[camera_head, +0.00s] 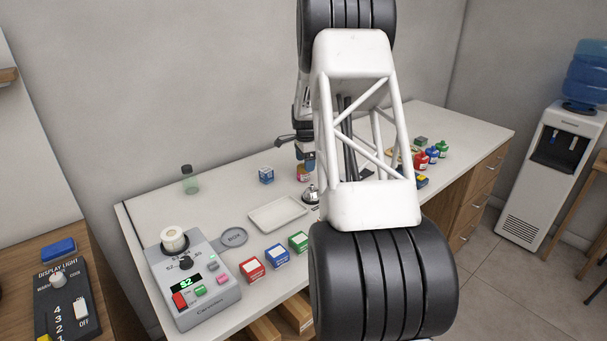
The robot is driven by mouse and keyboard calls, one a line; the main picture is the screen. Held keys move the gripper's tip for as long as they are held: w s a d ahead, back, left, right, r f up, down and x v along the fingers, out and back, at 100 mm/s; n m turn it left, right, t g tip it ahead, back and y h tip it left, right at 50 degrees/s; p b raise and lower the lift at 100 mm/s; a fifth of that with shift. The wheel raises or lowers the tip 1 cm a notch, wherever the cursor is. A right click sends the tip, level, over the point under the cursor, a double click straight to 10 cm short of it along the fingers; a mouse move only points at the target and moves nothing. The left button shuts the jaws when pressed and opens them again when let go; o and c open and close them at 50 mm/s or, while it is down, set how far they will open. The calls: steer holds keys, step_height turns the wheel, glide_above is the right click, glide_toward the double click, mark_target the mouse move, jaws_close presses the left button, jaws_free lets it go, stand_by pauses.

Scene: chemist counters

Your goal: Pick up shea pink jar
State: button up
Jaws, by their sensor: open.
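My gripper (298,152) is beyond my own arm, above the back part of the white counter (155,215). It is open, and part of it is hidden behind the arm. A small reddish-orange item (302,173) stands on the counter just below the gripper. It is partly covered and too small to identify. I cannot make out a clearly pink jar labelled shea. My arm hides the middle of the counter, where more items may stand.
In front are a tray (277,214), a bell (310,195), red (251,269), blue (277,256) and green (298,242) boxes, and a scale-like device (205,285). Small bottles (432,155) stand right.

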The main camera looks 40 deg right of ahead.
steer(key=shift+w+f, duration=0.15)
steer(key=shift+f, duration=1.15)
steer(key=shift+w+f, duration=0.1)
steer(key=shift+f, duration=1.2)
steer(key=c, duration=1)
steer(key=shift+c, duration=0.2)
steer(key=shift+r, duration=0.1)
steer(key=shift+r, duration=4.95)
